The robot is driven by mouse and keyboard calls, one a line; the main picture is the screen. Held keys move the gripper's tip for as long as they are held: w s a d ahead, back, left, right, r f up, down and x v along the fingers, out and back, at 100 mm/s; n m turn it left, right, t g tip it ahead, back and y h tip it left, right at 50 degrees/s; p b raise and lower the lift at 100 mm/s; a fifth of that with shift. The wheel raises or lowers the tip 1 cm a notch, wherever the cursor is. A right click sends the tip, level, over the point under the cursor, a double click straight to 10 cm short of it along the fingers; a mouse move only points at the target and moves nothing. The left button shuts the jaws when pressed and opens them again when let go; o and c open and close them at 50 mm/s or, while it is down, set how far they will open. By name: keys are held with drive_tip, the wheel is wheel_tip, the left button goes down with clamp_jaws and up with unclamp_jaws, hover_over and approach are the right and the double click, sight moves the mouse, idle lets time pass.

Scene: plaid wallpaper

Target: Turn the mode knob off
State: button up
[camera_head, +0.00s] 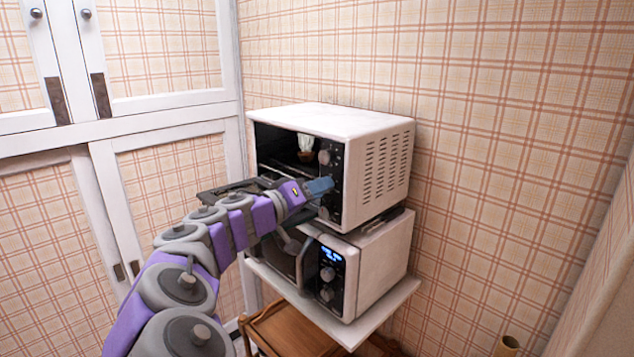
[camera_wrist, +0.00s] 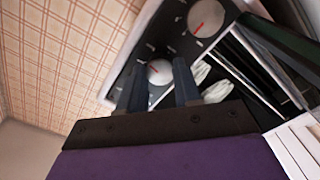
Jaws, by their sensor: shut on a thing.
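The white upper oven (camera_head: 340,122) has a dark control panel (camera_head: 337,190) with round grey knobs. One knob (camera_wrist: 159,72) with a red pointer mark sits between my two fingers in the wrist view. My gripper (camera_head: 320,187) is at the panel and shut on this knob; it also shows in the wrist view (camera_wrist: 161,88). Another knob (camera_wrist: 206,17) with a red mark is beyond it in the wrist view. An upper knob (camera_head: 324,157) shows clear of my gripper in the head view. I cannot read which knob is the mode knob.
The upper oven's dark door (camera_head: 225,190) is lowered open, with a pale-topped item (camera_head: 305,148) inside. A microwave (camera_head: 370,270) with a lit blue display stands below on a white shelf (camera_head: 375,318). White cabinets (camera_head: 165,120) stand at left.

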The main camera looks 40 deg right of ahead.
drive_tip(key=n+p, duration=2)
drive_tip(key=p, duration=0.2)
drive_tip(key=shift+f, duration=0.2)
drive_tip(key=o, duration=1)
drive_tip(key=shift+w, duration=0.15)
drive_tip(key=shift+o, duration=0.2)
drive_tip(key=s+a+b, duration=0.1)
drive_tip(key=a, duration=1.6)
drive_tip(key=shift+s+a, duration=0.25)
